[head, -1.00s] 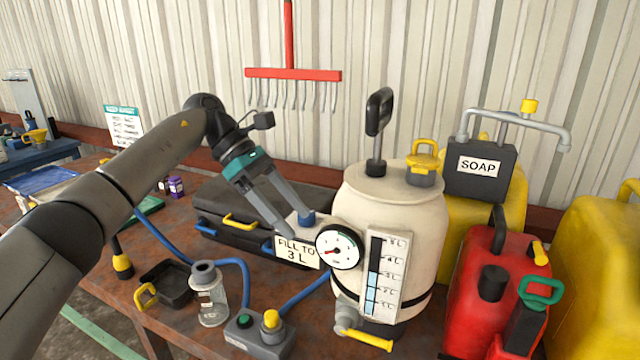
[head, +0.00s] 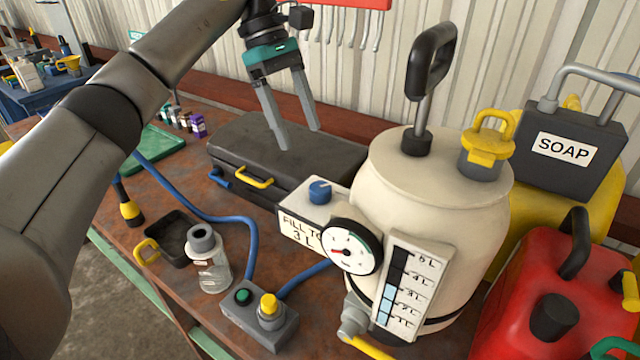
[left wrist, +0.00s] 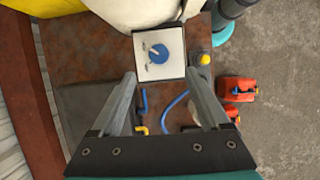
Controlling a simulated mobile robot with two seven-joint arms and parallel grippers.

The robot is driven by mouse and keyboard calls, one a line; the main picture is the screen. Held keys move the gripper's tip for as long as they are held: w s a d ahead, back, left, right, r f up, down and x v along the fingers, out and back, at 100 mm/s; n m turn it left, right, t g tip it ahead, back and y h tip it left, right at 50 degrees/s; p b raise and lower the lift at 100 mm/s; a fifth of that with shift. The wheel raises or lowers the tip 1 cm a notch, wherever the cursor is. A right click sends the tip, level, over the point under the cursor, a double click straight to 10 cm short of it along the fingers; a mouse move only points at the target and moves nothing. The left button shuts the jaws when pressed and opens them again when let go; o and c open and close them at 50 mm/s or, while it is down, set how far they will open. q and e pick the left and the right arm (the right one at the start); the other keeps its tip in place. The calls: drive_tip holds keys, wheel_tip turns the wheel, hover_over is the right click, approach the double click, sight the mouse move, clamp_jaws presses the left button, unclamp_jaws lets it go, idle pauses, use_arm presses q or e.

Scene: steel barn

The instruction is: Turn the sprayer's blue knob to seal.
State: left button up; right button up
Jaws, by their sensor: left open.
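The sprayer (head: 425,205) is a cream tank with a black pump handle, a round gauge (head: 351,246) and a level scale, standing on the rusty bench. Its blue knob (head: 320,191) sits on top of a white box at the tank's left side, above a "FILL TO 3 L" label. In the left wrist view the knob (left wrist: 158,54) shows from above on a white plate with small marks beside it. My left gripper (head: 299,139) is open and empty, above and behind the knob, apart from it. My right gripper is not in view.
A dark case (head: 240,150) lies behind the knob. A grey button box (head: 258,322), a clear bottle (head: 208,262) and a blue hose stand in front. A red can (head: 560,290) and a soap holder (head: 575,150) are to the right.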

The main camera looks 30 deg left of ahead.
sight(321, 187)
use_arm(q)
drive_tip(key=x, duration=1.1)
drive_tip(key=shift+c, duration=0.2)
clamp_jaws()
